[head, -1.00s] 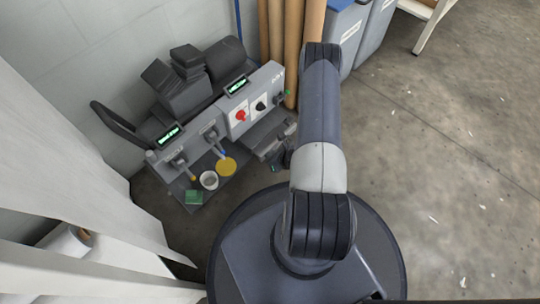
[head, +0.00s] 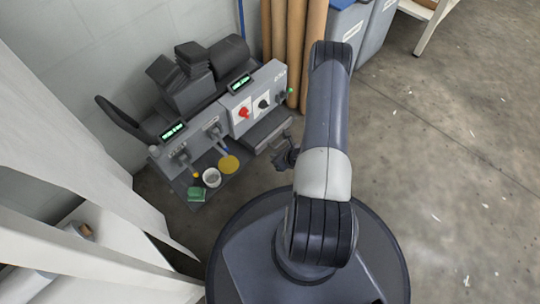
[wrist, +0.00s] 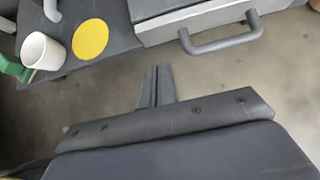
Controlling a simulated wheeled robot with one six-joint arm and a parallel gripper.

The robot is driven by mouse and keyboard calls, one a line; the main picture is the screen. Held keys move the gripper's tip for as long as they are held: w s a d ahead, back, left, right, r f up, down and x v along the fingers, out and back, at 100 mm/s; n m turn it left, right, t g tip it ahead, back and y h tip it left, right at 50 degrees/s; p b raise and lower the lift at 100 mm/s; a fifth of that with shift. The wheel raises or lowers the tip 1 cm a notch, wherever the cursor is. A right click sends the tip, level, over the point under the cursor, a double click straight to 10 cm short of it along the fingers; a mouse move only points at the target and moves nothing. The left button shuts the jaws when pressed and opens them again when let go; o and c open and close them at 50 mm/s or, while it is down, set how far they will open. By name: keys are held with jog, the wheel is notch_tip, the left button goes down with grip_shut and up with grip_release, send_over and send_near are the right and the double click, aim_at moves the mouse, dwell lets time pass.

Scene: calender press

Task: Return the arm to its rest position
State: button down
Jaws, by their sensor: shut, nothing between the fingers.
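My gripper (wrist: 155,87) shows in the wrist view with its two fingers together and nothing between them. It hangs over bare floor, in front of the machine's drawer handle and apart from it. In the head view the gripper (head: 287,157) is small and dark, just left of my arm's pale elbow and partly hidden by the arm. The arm is folded over my round base.
The grey control console (head: 225,115) stands at left, with a red knob (head: 244,112). Its shelf carries a white cup (head: 211,178), a yellow disc (head: 229,164) and a green item (head: 196,194). Cardboard tubes (head: 297,50) and bins (head: 345,40) stand behind. Floor at right is clear.

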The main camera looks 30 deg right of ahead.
jog(key=p+v, duration=0.3)
jog(key=v, duration=0.5)
jog(key=shift+d+r, duration=0.2)
jog(key=shift+r, duration=0.15)
jog(key=shift+s, duration=0.1)
